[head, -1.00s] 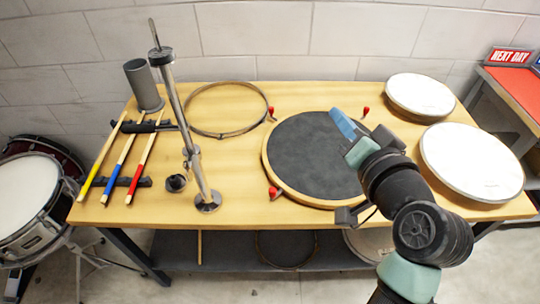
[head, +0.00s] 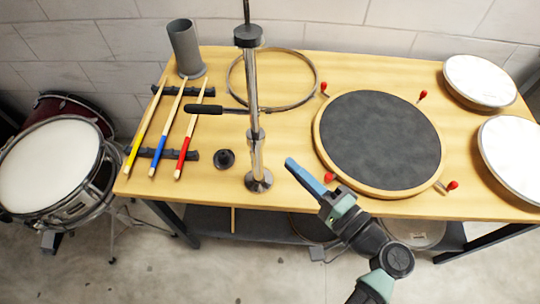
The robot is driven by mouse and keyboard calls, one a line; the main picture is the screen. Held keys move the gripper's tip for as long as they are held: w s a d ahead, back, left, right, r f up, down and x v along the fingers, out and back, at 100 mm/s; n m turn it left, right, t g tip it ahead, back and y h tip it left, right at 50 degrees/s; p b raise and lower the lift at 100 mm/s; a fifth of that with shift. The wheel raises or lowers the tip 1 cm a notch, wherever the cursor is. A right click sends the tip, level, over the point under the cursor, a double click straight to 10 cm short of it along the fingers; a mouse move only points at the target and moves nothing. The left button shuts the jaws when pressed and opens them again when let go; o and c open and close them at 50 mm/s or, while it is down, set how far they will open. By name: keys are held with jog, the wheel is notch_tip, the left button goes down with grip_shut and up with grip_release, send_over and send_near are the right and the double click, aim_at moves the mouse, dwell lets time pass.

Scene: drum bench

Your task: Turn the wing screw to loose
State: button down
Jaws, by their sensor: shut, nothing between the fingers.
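An upright metal stand (head: 254,90) with a black collar (head: 248,36) is at the left-centre of the table. A small metal fitting (head: 257,138) low on its tube may be the wing screw; its wings and setting are too small to tell. My gripper (head: 291,163), with long blue fingers, is shut and empty. In the picture it is right of the stand's foot and apart from it, near the table's front edge, pointing up and left.
A round dark pad (head: 380,140) with red clamps around it is right of my gripper. A black-handled tool (head: 205,109), a small black knob (head: 225,159), coloured sticks (head: 186,140), a grey cup (head: 186,50) and a hoop (head: 307,100) are on the table (head: 290,125).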

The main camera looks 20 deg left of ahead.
aim_at(254, 152)
jog(key=shift+a+p, duration=0.9)
jog(key=shift+a, duration=1.85)
